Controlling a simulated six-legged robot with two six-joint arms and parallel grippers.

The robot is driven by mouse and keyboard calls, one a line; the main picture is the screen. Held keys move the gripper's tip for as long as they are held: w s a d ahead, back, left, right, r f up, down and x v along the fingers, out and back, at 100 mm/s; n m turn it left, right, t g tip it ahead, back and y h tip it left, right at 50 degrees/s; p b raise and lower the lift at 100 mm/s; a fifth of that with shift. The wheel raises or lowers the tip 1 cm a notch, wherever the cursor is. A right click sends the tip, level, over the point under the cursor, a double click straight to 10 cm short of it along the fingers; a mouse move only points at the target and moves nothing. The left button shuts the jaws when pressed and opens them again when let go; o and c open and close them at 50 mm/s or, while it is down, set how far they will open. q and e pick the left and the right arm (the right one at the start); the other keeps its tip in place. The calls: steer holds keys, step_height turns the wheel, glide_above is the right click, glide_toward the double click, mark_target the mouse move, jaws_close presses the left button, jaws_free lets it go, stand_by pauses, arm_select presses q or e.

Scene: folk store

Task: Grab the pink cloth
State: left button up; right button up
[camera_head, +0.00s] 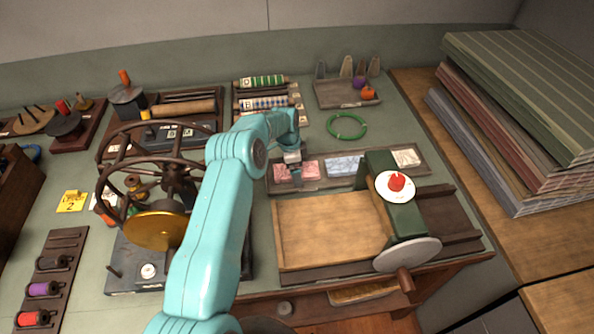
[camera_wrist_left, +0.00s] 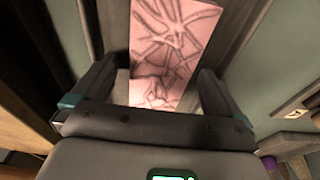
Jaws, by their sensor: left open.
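The pink cloth (camera_head: 310,171) is a flat pink piece with dark line markings. It lies at the left end of a long dark tray (camera_head: 344,180) in the head view. My left gripper (camera_head: 291,168) is above it and hides part of its middle. In the left wrist view the pink cloth (camera_wrist_left: 172,35) shows between the two fingers of my left gripper (camera_wrist_left: 157,70). These fingers are open, one on each side of the cloth. Whether they touch it cannot be told. My right gripper is not in view.
A bluish-grey cloth (camera_head: 344,165) and a pale cloth (camera_head: 407,157) lie farther right on the tray. A green press post (camera_head: 378,168) stands close to them. A spoked wheel (camera_head: 150,175) rises left of my arm. A green ring (camera_head: 347,126) lies behind the tray.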

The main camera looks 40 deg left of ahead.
arm_select(q)
steer(key=shift+s, duration=0.1)
steer(key=c, duration=1.1)
steer(key=shift+r, duration=0.15)
